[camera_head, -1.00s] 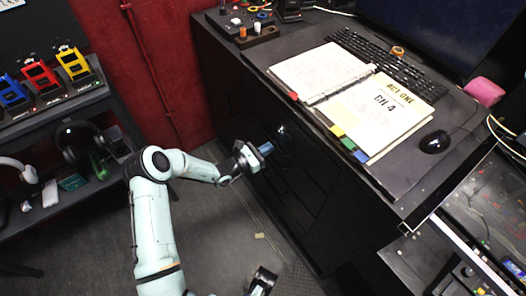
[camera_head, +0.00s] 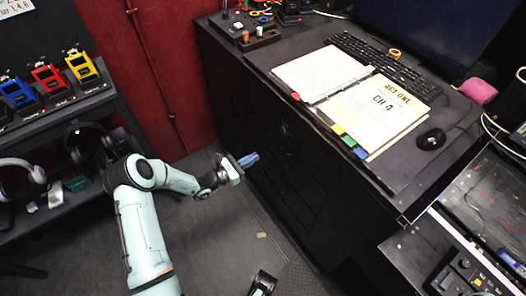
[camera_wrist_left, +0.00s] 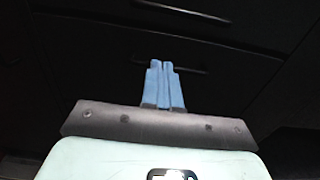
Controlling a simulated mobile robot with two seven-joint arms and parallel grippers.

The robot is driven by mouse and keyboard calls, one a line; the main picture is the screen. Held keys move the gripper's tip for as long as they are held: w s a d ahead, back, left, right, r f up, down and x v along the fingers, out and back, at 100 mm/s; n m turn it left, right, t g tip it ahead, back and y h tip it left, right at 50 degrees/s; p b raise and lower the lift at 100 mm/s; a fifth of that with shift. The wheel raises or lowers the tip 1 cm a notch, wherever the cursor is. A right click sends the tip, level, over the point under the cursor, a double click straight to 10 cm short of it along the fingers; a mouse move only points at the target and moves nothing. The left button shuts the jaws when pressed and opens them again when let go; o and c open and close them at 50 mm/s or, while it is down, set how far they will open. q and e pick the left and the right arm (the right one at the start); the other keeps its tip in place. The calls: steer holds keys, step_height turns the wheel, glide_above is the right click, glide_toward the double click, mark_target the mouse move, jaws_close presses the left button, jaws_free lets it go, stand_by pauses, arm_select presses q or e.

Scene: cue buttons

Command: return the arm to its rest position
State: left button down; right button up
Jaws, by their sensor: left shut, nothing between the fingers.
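My left arm (camera_head: 143,225) comes in from the lower left of the head view, bent at the elbow. Its gripper (camera_head: 250,159) is in the air beside the dark cabinet front, below the desk top. In the left wrist view the blue fingers (camera_wrist_left: 163,84) lie together, shut and empty, with the dark drawer fronts beyond them. My right gripper cannot be made out; only a small dark part shows at the bottom edge of the head view.
The black desk (camera_head: 259,55) holds an open binder (camera_head: 375,110), a keyboard (camera_head: 385,65) and a mouse (camera_head: 431,139). A shelf at left holds colored devices and headphones (camera_head: 88,141). Grey floor (camera_head: 215,235) lies open between shelf and cabinet.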

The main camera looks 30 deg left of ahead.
arm_select(q)
steer(key=v, duration=0.4)
steer(key=shift+s+a, duration=0.1)
steer(key=shift+s, duration=0.05)
